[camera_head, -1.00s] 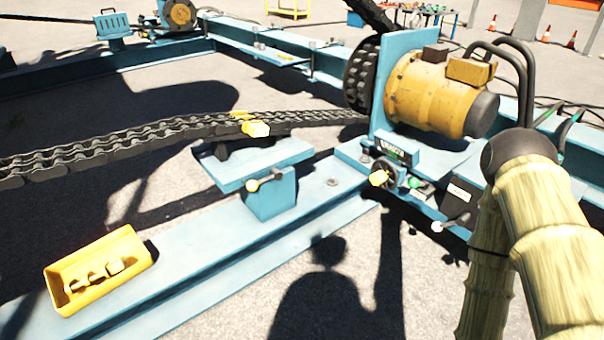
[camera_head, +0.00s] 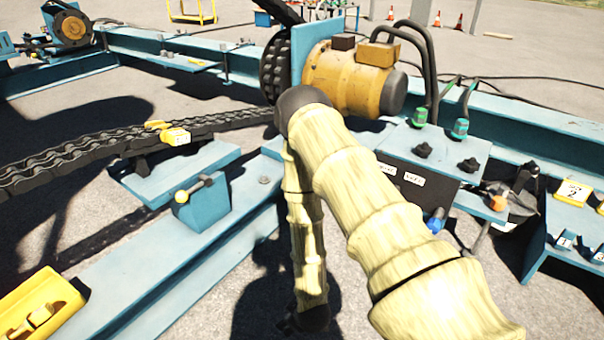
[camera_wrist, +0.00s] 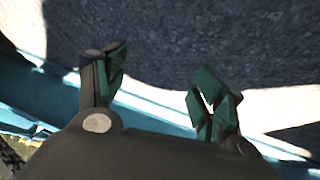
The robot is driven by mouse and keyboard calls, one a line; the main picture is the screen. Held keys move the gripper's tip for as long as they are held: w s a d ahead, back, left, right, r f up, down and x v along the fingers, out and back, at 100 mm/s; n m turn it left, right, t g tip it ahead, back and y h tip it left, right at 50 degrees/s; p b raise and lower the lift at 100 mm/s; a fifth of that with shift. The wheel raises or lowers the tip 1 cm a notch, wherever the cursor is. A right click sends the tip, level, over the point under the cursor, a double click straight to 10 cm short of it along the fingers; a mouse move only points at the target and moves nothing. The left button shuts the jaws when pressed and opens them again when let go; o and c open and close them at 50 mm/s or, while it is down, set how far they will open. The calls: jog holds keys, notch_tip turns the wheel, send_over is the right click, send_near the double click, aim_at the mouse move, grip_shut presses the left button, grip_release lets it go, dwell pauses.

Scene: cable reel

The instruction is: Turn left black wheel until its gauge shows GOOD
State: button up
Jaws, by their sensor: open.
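My gripper (camera_wrist: 160,88) shows in the wrist view with its green-tipped fingers apart and nothing between them. Pale ground and a blue beam lie below it. In the head view my gripper cannot be made out; my arm crosses the middle. The gauge and black handwheel beside the motor stand, seen in the earlier head frame, are hidden behind my arm. A dark wheel-like part (camera_head: 525,178) shows at the right, beside an orange knob (camera_head: 497,202). No gauge reading is legible.
The orange motor (camera_head: 345,75) and a blue control box (camera_head: 440,145) with black knobs and labels stand close to my arm. A heavy chain (camera_head: 100,150) runs left over a blue stand (camera_head: 170,170). A yellow tray (camera_head: 55,295) sits on the blue beam at lower left.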

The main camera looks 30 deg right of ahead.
jog(key=w+d+r+n+t+h+b, duration=0.15)
jog(key=w+d+t, duration=0.35)
jog(key=w, duration=0.8)
jog(key=w+d+r+n+t+h+b, duration=0.2)
jog(key=w+d+r, duration=0.3)
jog(key=w+d, duration=0.4)
jog(key=w+d+r+n+t+h+b, duration=0.2)
jog(key=w+d+r, duration=0.3)
jog(key=w+d, duration=0.4)
jog(key=w+d+r+n+t+h+b, duration=0.2)
jog(key=w+d+r, duration=0.4)
jog(key=w+d, duration=0.3)
jog(key=shift+w+d+r+n+b, duration=0.15)
jog(key=shift+w+n+b, duration=0.35)
jog(key=shift+b, duration=0.35)
jog(key=shift+b+x, duration=0.35)
jog(key=shift+x, duration=0.6)
jog(key=shift+r, duration=0.15)
jog(key=shift+c, duration=0.2)
jog(key=c, duration=1.4)
